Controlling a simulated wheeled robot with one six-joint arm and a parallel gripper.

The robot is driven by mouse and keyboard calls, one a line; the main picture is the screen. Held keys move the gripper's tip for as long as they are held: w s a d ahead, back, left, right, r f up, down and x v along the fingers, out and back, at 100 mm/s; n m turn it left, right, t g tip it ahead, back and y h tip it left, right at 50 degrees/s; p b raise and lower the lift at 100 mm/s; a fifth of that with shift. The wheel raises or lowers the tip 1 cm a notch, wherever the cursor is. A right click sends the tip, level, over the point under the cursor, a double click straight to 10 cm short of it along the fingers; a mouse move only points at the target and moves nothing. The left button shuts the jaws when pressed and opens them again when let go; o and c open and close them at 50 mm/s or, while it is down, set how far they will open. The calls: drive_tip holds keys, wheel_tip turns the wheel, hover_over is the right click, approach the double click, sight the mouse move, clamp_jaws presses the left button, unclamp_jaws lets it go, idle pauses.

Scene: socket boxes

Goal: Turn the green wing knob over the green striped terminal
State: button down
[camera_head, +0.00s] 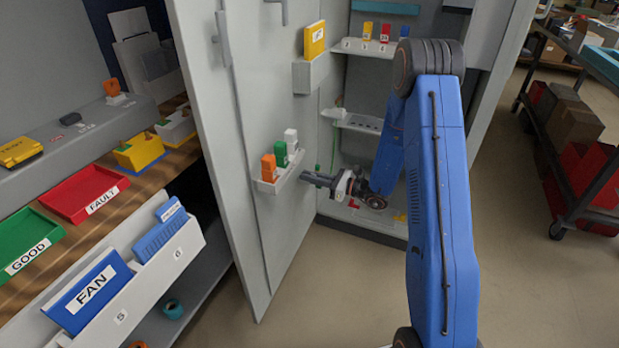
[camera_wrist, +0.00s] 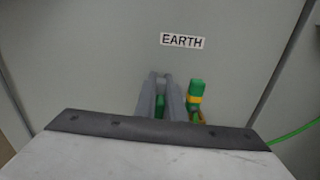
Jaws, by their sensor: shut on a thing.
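My gripper (camera_head: 308,179) reaches into the open cabinet, close to its inner wall. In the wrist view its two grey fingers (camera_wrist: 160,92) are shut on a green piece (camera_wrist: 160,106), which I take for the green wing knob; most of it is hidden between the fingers. Just right of the fingers stands a green piece with a yellow band (camera_wrist: 196,93), likely the striped terminal; its lower part is partly hidden. An EARTH label (camera_wrist: 182,40) is on the grey panel above. In the head view a small green spot (camera_head: 318,168) shows by the fingertips.
The open cabinet door (camera_head: 225,120) is left of my arm, with a rack of orange, green and white blocks (camera_head: 280,162) on it. A shelf (camera_head: 358,122) is above the gripper. A green wire (camera_wrist: 295,132) runs at right in the wrist view.

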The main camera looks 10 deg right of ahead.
drive_tip(key=shift+w+d+m, duration=0.1)
drive_tip(key=shift+w+m, duration=0.05)
drive_tip(key=shift+m, duration=0.85)
drive_tip(key=shift+w+d+m, duration=0.1)
drive_tip(key=shift+w+m, duration=0.05)
drive_tip(key=shift+m, duration=0.85)
drive_tip(key=c, duration=1.8)
unclamp_jaws()
drive_tip(key=shift+c, duration=0.2)
drive_tip(key=shift+n, duration=0.3)
